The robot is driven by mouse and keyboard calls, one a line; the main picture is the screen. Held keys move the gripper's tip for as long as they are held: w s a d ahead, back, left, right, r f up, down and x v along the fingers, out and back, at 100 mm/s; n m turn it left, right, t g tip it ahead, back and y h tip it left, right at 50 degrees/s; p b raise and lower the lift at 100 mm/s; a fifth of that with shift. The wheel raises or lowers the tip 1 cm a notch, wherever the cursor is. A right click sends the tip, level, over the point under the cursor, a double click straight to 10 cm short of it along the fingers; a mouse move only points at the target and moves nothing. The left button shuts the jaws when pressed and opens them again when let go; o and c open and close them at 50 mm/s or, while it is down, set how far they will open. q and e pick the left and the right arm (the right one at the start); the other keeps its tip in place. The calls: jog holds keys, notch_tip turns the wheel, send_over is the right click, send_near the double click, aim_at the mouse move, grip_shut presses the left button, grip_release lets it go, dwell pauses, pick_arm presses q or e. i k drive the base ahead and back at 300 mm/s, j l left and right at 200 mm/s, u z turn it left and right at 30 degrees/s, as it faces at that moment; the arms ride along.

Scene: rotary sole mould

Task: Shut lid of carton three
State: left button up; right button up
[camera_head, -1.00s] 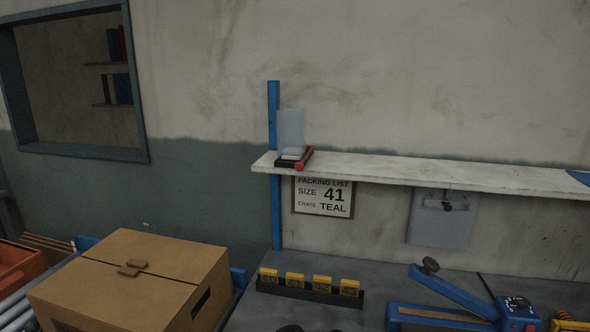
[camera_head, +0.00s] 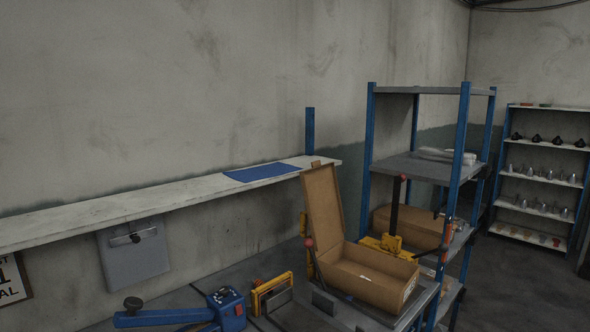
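An open carton (camera_head: 372,285) of brown cardboard stands at the right end of the bench. Its lid (camera_head: 322,208) stands nearly upright at the carton's left side, leaning slightly back. A small white mark lies on the carton's inside, and a pale label shows on its near right corner. I cannot read a number on it, so I cannot tell whether it is carton three. Neither of my grippers shows in the head view.
A blue-posted rack (camera_head: 413,164) stands behind the carton, with another brown carton (camera_head: 408,226) on it. A white wall shelf (camera_head: 150,200) carries a blue sheet (camera_head: 262,172). A blue sealer (camera_head: 226,308) and a yellow holder (camera_head: 272,291) stand left of the open carton.

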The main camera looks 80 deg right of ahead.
aim_at(320, 183)
jog(key=k+j+z, duration=0.1)
jog(key=z, duration=1.85)
